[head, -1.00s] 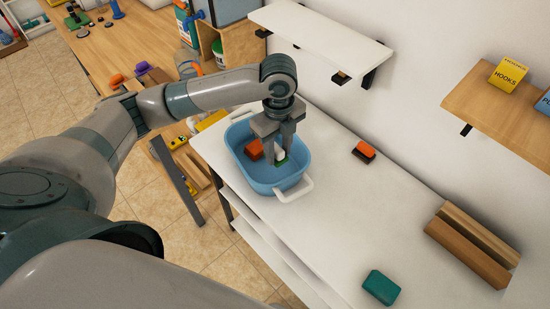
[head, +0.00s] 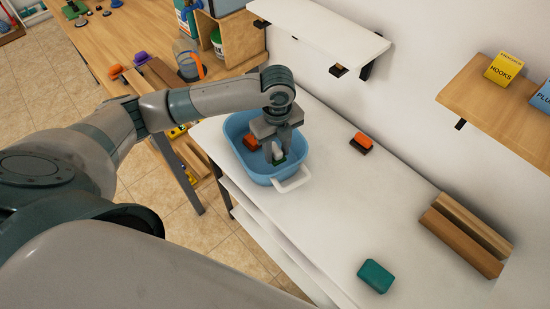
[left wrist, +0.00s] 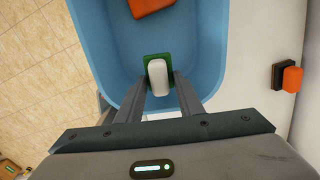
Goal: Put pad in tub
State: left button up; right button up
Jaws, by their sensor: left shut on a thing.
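The blue tub (head: 232,132) with white handles stands on the white bench and also shows in the left wrist view (left wrist: 88,25). A green pad with a white grip (left wrist: 157,73) is held by my left gripper (head: 277,154) inside the tub's outline, near its right end; it also shows in the head view (head: 279,155). The gripper fingers (left wrist: 161,80) are shut on the white grip. An orange block (head: 251,141) lies inside the tub, left of the fingers. I cannot tell whether the pad touches the tub floor. My right gripper is not in view.
An orange and dark block (head: 361,143) and a teal block (head: 376,275) lie on the white bench (head: 330,210). Wooden bars (head: 465,240) lie at the right. A white shelf (head: 320,32) hangs above the back. The bench middle is clear.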

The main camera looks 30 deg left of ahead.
aim_at(277, 161)
pick_arm(q)
jog(key=shift+f, duration=1.15)
jog(key=shift+f+p, duration=0.7)
jog(key=shift+f, duration=1.15)
jog(key=shift+f, duration=0.15)
jog(key=o, duration=1)
jog(key=shift+o, duration=0.2)
